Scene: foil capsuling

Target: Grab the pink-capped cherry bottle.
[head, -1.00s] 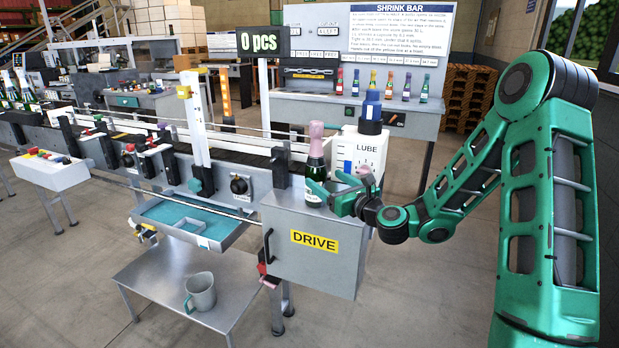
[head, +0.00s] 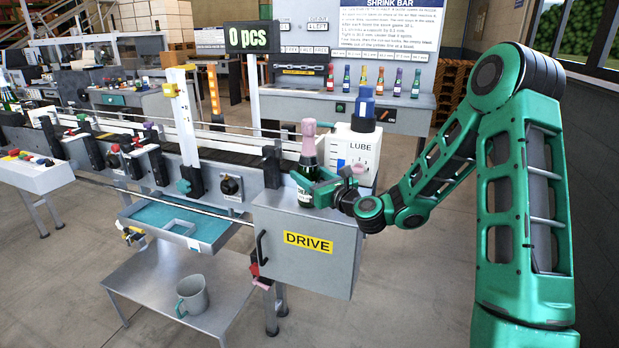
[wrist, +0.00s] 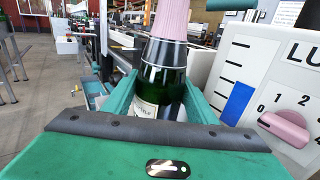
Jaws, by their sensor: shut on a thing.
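The pink-capped bottle (head: 308,150) has dark green glass, a pink foil cap and a pale label. It stands upright on top of the grey DRIVE cabinet (head: 275,245). My green gripper (head: 308,188) is around its lower body, with a finger on each side, shut on it. In the wrist view the bottle (wrist: 162,85) sits between the two green fingers; its base is hidden behind my gripper and the top of its cap is cut off.
A white LUBE container (head: 352,148) with a blue cap stands close behind and right of the bottle. The conveyor (head: 120,160) runs off to the left. A grey mug (head: 192,297) sits on a low table. Several small coloured bottles (head: 380,80) stand on the shrink bar bench behind.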

